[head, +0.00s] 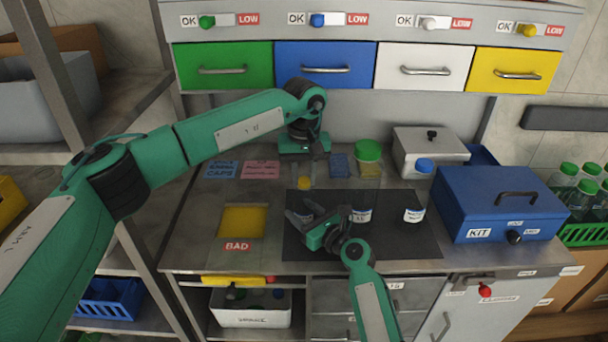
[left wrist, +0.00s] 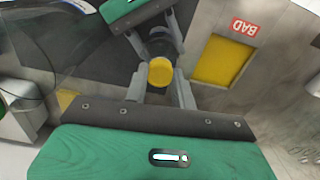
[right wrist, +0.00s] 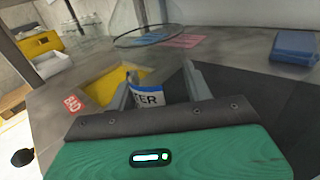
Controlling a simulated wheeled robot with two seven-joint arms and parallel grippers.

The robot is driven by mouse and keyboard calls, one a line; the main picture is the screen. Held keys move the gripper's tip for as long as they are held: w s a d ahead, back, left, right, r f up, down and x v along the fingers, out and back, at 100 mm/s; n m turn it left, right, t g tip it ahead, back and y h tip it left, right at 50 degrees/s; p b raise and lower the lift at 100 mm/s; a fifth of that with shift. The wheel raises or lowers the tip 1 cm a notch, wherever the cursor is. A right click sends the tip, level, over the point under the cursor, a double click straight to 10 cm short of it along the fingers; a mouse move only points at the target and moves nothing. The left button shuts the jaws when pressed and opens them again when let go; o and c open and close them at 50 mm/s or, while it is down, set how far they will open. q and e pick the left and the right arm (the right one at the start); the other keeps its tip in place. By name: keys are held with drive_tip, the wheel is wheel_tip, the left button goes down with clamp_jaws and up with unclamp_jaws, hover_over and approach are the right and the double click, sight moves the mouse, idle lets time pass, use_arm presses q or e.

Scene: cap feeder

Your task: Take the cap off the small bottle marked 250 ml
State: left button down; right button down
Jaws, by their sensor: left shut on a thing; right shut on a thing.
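A yellow cap (head: 304,183) shows just below my left gripper (head: 305,176). In the left wrist view the yellow cap (left wrist: 160,72) sits between the fingers of that gripper, which is shut on it. My right gripper (head: 303,213) is lower, over the dark mat (head: 392,247), shut on a small bottle. In the right wrist view this bottle (right wrist: 147,94) has a white and blue label ending in "TER".
A clear bottle with a green cap (head: 368,150) and one with a blue cap (head: 424,165) stand to the right on the mat. A yellow BAD recess (head: 243,221) is at left. The blue KIT box (head: 480,205) is at right. Blue and pink cards (head: 260,170) lie behind.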

use_arm(q)
drive_tip(key=n, duration=2.1)
drive_tip(key=shift+r+n, duration=0.1)
drive_tip(key=shift+n, duration=0.3)
drive_tip(key=n, duration=2.1)
drive_tip(key=shift+n, duration=0.3)
drive_tip(key=n, duration=0.5)
drive_tip(key=shift+n, duration=0.3)
drive_tip(key=shift+r, duration=0.3)
